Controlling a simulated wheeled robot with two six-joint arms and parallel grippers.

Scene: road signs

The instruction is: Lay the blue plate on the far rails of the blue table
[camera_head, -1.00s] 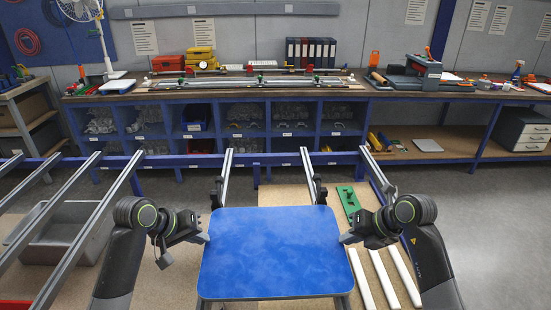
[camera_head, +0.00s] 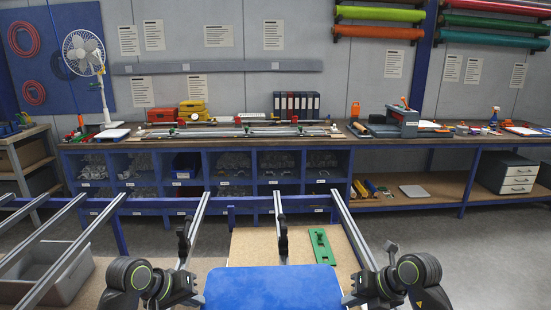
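The blue plate (camera_head: 272,288) is at the bottom centre of the head view, flat, with its near part cut off by the frame edge. My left gripper (camera_head: 199,297) is at its left edge and my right gripper (camera_head: 346,298) is at its right edge. The plate is held between the two arms; the fingertips are too small to show fully. The blue table has a blue far beam (camera_head: 150,206) and grey rails (camera_head: 195,228) running toward me. The far rails lie beyond the plate's far edge.
Dark clamps stand on the rails, one left (camera_head: 184,243) and one in the middle (camera_head: 283,242). A green piece (camera_head: 322,246) lies on the tan board (camera_head: 253,246) below. A grey bin (camera_head: 50,272) sits at lower left. A workbench with blue shelves (camera_head: 230,165) stands behind.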

